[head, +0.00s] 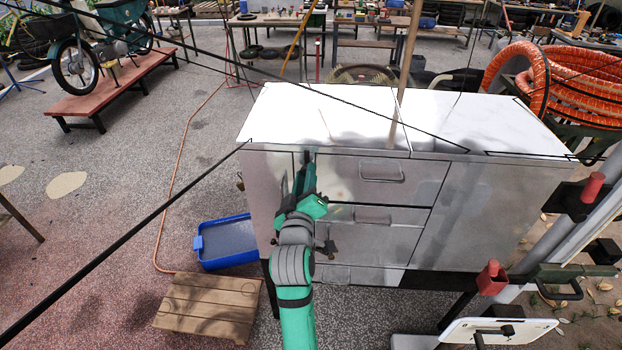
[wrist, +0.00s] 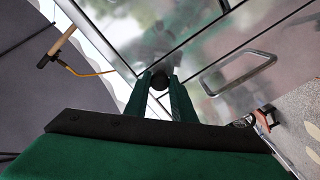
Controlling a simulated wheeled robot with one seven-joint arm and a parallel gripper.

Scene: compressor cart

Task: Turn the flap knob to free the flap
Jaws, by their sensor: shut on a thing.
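A dark round knob (wrist: 160,79) sits between the two green fingertips of my gripper (wrist: 161,90) in the wrist view, against the metal front of the grey cabinet. My gripper is shut on this knob. In the head view my gripper (head: 303,172) reaches the upper left of the cabinet front (head: 410,220), and my arm and gripper hide the knob there. Panel seams run close around the knob in the wrist view. I cannot tell exactly which panel is the flap or how far the knob is turned.
A drawer handle (wrist: 238,73) stands out right of my gripper; it also shows in the head view (head: 381,173). A blue tub (head: 226,243) and a wooden pallet (head: 208,306) lie at the cabinet's left foot. Orange hose coils (head: 560,80) are behind right. Floor at left is mostly open.

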